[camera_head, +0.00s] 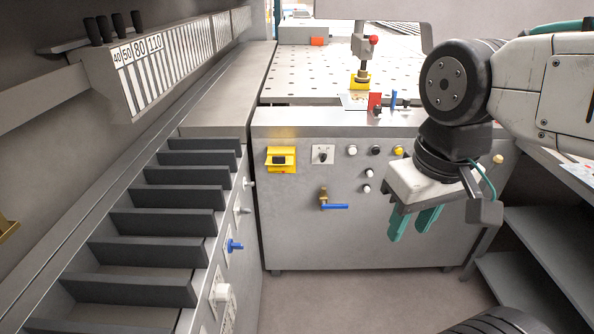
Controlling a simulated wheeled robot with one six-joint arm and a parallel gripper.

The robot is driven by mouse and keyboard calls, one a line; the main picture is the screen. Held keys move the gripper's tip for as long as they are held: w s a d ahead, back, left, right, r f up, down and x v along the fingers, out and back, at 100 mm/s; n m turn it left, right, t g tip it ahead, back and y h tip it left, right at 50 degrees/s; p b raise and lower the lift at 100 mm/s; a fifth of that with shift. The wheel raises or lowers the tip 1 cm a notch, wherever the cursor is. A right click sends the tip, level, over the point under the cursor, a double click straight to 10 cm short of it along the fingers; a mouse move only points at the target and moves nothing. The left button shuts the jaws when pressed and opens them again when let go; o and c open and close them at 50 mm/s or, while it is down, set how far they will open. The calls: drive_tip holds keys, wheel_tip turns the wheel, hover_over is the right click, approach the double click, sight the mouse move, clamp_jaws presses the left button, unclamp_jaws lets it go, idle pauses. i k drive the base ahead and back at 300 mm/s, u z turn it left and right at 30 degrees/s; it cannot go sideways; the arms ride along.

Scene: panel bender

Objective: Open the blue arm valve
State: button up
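The blue arm valve (335,206) is on the front of the grey cabinet, below the row of buttons. It has a brass body and a blue lever that points right, about horizontal. My gripper (412,228) hangs to the right of the valve, with its two teal fingers pointing down and apart. Nothing shows between the fingers. The gripper is clear of the valve and appears nearer to the camera than the cabinet front.
The grey cabinet (300,235) carries a yellow switch (281,159), a rotary switch (323,154) and several buttons. At left is a machine with dark slats (160,222) and a blue knob (234,246). Shelves (545,240) stand at right. Floor shows before the cabinet.

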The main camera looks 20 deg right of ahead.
sight(324, 206)
drive_tip(key=z, duration=1.25)
drive_tip(key=k, duration=0.8)
drive_tip(key=u, duration=0.65)
drive_tip(key=i, duration=1)
